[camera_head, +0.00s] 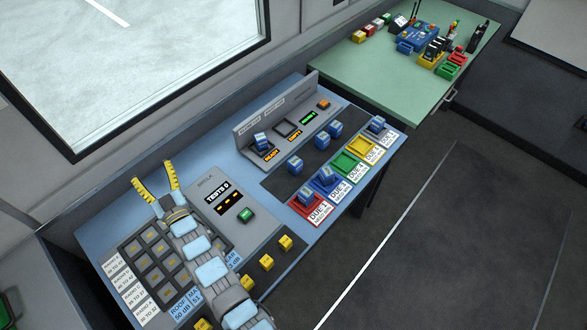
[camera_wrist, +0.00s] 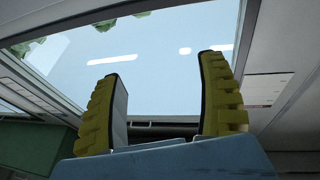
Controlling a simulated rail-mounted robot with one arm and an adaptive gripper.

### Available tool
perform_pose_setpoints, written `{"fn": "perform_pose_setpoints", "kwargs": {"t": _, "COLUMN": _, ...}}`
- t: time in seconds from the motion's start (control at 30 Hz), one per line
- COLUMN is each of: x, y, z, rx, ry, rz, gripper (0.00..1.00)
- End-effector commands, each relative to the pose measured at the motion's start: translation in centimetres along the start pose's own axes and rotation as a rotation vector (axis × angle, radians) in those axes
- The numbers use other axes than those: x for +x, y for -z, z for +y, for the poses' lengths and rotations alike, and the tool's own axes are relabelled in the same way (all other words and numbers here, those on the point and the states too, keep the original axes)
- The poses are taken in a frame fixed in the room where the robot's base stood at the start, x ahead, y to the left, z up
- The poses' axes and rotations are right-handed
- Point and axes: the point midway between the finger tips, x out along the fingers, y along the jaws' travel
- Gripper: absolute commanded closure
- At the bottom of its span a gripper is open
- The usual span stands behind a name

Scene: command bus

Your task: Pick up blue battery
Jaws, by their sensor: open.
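Several blue battery blocks sit on the blue console (camera_head: 225,115) in the head view. One blue battery (camera_head: 261,140) sits at the upright panel. Others are a blue battery (camera_head: 295,165) on the dark strip, a blue battery (camera_head: 335,129) further right, a blue battery (camera_head: 327,176) in the coloured bay row and a blue battery (camera_head: 378,124) at its far end. My gripper (camera_head: 155,172) is open and empty, above the console's left part, well left of the batteries. Its yellow fingers stand apart in the wrist view (camera_wrist: 161,70), with no battery between them.
A window (camera_head: 130,50) lies behind the console and fills much of the wrist view (camera_wrist: 160,45). A green table (camera_head: 360,75) with a blue toolbox (camera_head: 418,37) stands at the back right. The dark floor (camera_head: 450,220) is clear.

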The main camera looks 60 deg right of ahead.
Motion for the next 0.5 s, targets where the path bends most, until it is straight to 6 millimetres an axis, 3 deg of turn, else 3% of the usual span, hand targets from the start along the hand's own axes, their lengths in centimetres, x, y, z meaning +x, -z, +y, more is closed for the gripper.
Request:
{"fn": "perform_pose_setpoints", "kwargs": {"t": 0.03, "x": 1.9, "y": -1.3, "z": 1.6, "rx": -0.01, "ry": -0.016, "rz": -0.057, "gripper": 0.26}}
{"fn": "perform_pose_setpoints", "kwargs": {"t": 0.2, "x": 6.5, "y": -5.4, "z": 6.2, "rx": -0.038, "ry": -0.032, "rz": -0.285, "gripper": 0.26}}
{"fn": "perform_pose_setpoints", "kwargs": {"t": 0.3, "x": 8.4, "y": -7.2, "z": 9.1, "rx": -0.054, "ry": -0.031, "rz": -0.416, "gripper": 0.26}}
{"fn": "perform_pose_setpoints", "kwargs": {"t": 0.5, "x": 10.2, "y": -9.6, "z": 15.0, "rx": -0.082, "ry": -0.009, "rz": -0.679, "gripper": 0.26}}
